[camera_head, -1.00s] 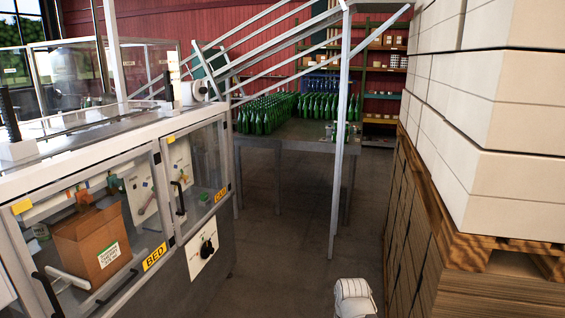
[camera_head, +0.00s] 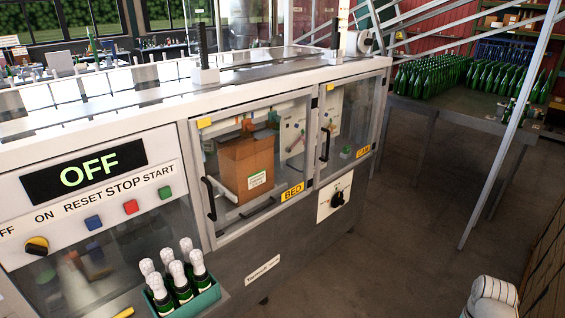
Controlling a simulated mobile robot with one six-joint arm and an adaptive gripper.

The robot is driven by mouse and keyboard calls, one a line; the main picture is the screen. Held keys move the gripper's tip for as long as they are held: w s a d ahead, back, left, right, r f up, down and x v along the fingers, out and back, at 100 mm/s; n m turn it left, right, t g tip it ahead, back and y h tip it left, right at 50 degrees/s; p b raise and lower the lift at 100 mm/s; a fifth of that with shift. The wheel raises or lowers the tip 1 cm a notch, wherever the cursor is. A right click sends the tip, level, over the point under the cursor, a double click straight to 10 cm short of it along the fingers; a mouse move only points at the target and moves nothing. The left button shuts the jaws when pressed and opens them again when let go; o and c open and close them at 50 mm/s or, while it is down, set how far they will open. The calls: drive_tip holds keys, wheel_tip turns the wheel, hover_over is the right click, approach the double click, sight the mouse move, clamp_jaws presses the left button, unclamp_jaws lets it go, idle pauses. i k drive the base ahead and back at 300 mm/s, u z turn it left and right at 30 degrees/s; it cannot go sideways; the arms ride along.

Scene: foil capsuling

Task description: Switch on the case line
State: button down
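The case line is a long machine with a white top frame (camera_head: 120,118) and clear doors. Its control panel (camera_head: 20,205) is at the left, with a black display (camera_head: 84,172) reading OFF in green. Below the display are a black-and-yellow rotary switch (camera_head: 37,246) under the OFF and ON labels, a blue button (camera_head: 93,222) under RESET, a red button (camera_head: 131,207) under STOP and a green button (camera_head: 165,193) under START. The switch's exact setting is hard to tell. My gripper is out of view; only a white part of my arm shows at lower right.
A green crate (camera_head: 207,300) of foil-topped bottles stands before the panel. Behind the BED door (camera_head: 222,208) is a cardboard box (camera_head: 247,170). A black knob (camera_head: 338,200) sits below the CAM door (camera_head: 350,110). Open floor (camera_head: 400,240) lies right of the machine.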

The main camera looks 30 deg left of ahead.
sight(38, 245)
drive_tip(key=z, duration=1.35)
drive_tip(key=k, duration=0.95)
drive_tip(key=u, duration=0.75)
